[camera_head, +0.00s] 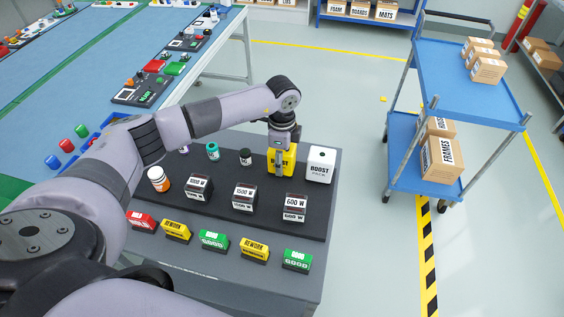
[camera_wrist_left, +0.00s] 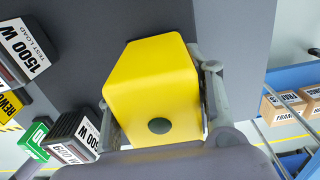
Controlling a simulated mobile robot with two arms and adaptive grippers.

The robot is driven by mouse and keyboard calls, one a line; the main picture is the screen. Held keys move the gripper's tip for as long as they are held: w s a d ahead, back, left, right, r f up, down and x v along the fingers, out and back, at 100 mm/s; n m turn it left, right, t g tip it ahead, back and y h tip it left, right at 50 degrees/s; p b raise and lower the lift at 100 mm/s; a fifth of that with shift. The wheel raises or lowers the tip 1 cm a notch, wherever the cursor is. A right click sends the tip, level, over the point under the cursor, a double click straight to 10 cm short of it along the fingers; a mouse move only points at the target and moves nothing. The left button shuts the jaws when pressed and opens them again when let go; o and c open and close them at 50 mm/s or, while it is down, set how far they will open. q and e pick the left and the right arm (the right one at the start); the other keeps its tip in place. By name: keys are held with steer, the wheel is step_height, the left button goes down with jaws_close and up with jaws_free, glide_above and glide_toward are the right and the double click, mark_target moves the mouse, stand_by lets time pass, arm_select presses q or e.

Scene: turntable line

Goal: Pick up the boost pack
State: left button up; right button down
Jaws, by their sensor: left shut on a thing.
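A white block labelled "BOOST PACK" (camera_head: 320,164) stands upright at the far right corner of the dark bench mat, in the head view. Just left of it, my left gripper (camera_head: 281,150) points down and is shut on a yellow block (camera_head: 288,162). The left wrist view shows the yellow block (camera_wrist_left: 155,85) between both fingers, with a dark round spot on its face. The gripper partly covers the yellow block's front, so I cannot read its label. I cannot tell whether it touches the mat. My right gripper is not in view.
Test load blocks, such as the 600 W one (camera_head: 295,207), stand in front on the mat (camera_head: 250,220). Coloured signs, including a green one (camera_head: 297,259), line the front edge. A small dark jar (camera_head: 246,157) stands left of the gripper. A blue cart (camera_head: 465,85) stands right, across open floor.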

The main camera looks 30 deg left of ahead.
arm_select(q)
jaws_close()
steer(key=shift+w+r, duration=0.1)
steer(key=shift+r, duration=0.05)
step_height(320, 180, up, 20)
steer(key=b, duration=0.4)
stand_by(0.4)
